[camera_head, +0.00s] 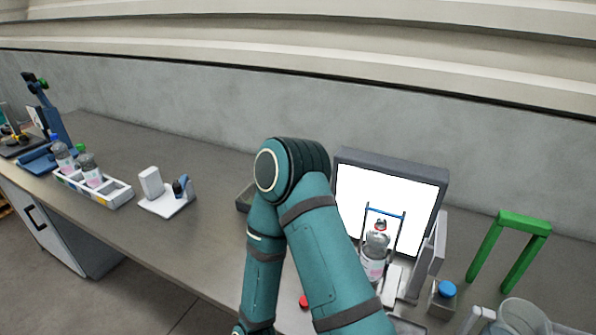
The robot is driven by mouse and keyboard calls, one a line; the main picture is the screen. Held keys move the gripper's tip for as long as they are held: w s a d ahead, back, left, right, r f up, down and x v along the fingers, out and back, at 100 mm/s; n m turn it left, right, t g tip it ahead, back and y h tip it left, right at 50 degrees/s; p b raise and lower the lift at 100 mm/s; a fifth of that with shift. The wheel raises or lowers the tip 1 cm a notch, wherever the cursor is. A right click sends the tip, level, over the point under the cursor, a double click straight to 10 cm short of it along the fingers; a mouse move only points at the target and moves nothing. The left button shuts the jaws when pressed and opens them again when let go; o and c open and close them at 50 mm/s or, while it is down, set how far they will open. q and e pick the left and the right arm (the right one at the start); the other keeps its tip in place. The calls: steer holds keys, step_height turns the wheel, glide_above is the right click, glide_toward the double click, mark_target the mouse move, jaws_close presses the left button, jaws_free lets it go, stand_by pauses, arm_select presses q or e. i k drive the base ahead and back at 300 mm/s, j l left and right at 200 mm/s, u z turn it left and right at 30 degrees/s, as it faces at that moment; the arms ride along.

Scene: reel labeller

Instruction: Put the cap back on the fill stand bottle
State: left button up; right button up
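A clear bottle (374,258) with a pale label and a grey top stands upright before a bright white panel, inside or behind a thin blue frame (385,212). A small red piece shows just above its top; I cannot tell whether it is a cap or part of the stand. A small red round piece (303,301), possibly a cap, lies on the bench beside my arm. A blue cap (446,289) sits on a small grey block at the right. One of my arms crosses the middle, bent at the elbow. Neither gripper's fingers show.
The white panel (391,200) has a grey frame. A green arch (512,245) stands right of it, with a clear round container (522,318) in front. At left, a white rack (115,192) holds bottles, and a white stand (166,204) holds a small dark bottle.

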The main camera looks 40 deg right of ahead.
mark_target(374, 252)
steer(key=z, duration=0.45)
steer(key=k+z, duration=0.1)
steer(key=z, duration=0.35)
steer(key=j+z, duration=0.1)
steer(key=z, duration=0.3)
steer(key=k+z, duration=0.1)
steer(key=z, duration=0.8)
steer(key=k+l, duration=0.05)
steer(key=l, duration=0.05)
